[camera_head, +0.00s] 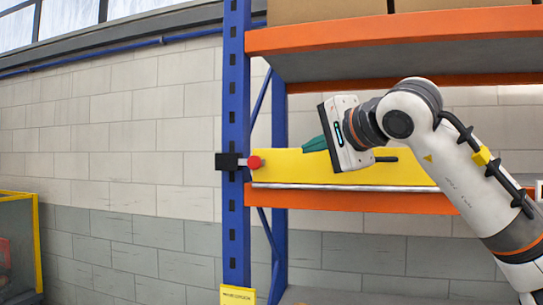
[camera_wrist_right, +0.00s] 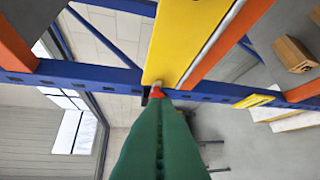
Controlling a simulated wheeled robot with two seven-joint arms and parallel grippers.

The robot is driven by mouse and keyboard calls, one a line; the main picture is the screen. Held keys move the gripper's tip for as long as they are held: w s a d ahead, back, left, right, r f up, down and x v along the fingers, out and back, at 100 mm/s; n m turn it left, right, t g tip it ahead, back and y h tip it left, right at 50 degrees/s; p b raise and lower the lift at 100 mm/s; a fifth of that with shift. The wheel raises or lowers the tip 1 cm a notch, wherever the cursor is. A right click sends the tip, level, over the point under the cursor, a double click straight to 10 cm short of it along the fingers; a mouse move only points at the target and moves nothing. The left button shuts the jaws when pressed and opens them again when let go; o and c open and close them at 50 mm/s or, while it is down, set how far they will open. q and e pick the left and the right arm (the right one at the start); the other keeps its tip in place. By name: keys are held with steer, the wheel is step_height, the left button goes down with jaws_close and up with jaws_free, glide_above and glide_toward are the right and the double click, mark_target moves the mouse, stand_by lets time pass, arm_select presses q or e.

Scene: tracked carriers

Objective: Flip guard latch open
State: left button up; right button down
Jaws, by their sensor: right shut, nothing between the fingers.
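The guard is a long yellow panel (camera_head: 290,168) along the front of the orange shelf beam. At its left end a red knob (camera_head: 254,162) sits on a short bar beside a black block (camera_head: 229,161) on the blue upright; this looks like the latch. In the right wrist view the red knob (camera_wrist_right: 157,91) shows just beyond my fingertips, and the yellow panel (camera_wrist_right: 183,40) runs up from it. My right gripper (camera_head: 305,148) has green fingers, shut and empty, in front of the panel, right of the knob with a visible gap. The fingers partly hide the latch in the wrist view.
The blue upright (camera_head: 236,100) stands left of the panel. An upper orange beam (camera_head: 400,30) with boxes is above my arm. A yellow-framed container (camera_head: 38,240) is at far left. The space before the pale block wall is clear.

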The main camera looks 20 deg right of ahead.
steer(key=shift+s+d+r, duration=0.1)
steer(key=shift+d+r, duration=0.1)
steer(key=shift+r, duration=0.1)
steer(key=p, duration=0.4)
glide_toward(261, 162)
steer(key=w, duration=0.1)
steer(key=w+d, duration=0.1)
steer(key=w, duration=0.1)
steer(key=w+d, duration=0.1)
steer(key=shift+w+d+r, duration=0.1)
steer(key=shift+w+d, duration=0.15)
steer(key=shift+w, duration=0.05)
steer(key=shift+w+a+f+p, duration=0.2)
steer(key=shift+w+a+p, duration=0.1)
steer(key=shift+a, duration=0.25)
steer(key=shift+w+a+f+p, duration=0.2)
steer(key=shift+w+a, duration=0.15)
steer(key=shift+a, duration=0.15)
steer(key=shift+w+a+f+p, duration=0.25)
steer(key=shift+w+a, duration=0.05)
steer(key=shift+a, duration=0.25)
